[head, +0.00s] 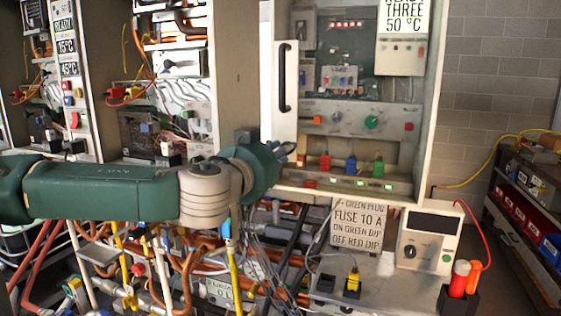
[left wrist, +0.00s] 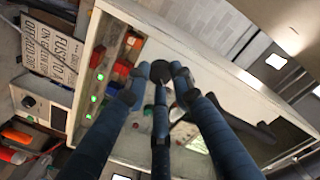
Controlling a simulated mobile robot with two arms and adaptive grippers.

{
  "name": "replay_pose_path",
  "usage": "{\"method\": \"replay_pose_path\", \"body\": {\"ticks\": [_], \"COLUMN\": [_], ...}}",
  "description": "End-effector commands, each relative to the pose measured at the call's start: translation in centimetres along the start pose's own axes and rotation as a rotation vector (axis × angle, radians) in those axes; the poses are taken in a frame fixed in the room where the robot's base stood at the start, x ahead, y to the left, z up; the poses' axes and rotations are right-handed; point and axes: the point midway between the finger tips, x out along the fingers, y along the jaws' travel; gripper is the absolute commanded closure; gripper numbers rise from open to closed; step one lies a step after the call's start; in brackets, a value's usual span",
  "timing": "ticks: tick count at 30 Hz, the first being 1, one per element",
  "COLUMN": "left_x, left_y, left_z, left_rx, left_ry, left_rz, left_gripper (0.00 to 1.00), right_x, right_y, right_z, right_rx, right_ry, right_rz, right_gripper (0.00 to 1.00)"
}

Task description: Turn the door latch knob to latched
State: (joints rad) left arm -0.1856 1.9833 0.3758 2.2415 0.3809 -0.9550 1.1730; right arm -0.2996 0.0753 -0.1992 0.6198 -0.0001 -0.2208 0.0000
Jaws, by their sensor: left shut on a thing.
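The white door panel (head: 285,112) with a black bar handle (head: 283,77) stands at the left side of the heater cabinet. My left gripper (head: 287,150) is at the lower part of this panel, below the handle. In the left wrist view my left gripper (left wrist: 162,76) has its fingers closed around a small dark round knob (left wrist: 160,71), which I take as the door latch knob. The fingers hide much of it, and its turn position cannot be read. In the head view the knob is hidden behind the gripper. My right gripper is not in view.
Inside the cabinet are a green knob (head: 371,122) and red, blue and green plugs, with a blue plug (head: 351,165) in the middle. A fuse sign (head: 358,226) hangs below. A white meter (head: 424,238) stands at the right. Pipes and cables crowd the space under my arm.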

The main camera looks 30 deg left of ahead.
Motion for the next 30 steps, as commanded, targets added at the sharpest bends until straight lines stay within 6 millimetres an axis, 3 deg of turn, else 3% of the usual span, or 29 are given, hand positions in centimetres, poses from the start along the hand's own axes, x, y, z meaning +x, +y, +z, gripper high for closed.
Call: {"method": "replay_pose_path", "body": {"ticks": [18,30], "left_x": [0.1,0.1], "left_y": [-0.1,-0.2], "left_z": [0.0,-0.1], "left_rx": [0.573,0.808], "left_ry": [-0.033,-0.046], "left_rz": [-0.009,-0.013], "left_gripper": [1.0,1.0], "right_x": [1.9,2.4], "right_y": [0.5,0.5], "right_z": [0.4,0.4], "right_rx": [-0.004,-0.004], "right_ry": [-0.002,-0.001], "right_rz": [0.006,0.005], "right_gripper": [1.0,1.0]}}
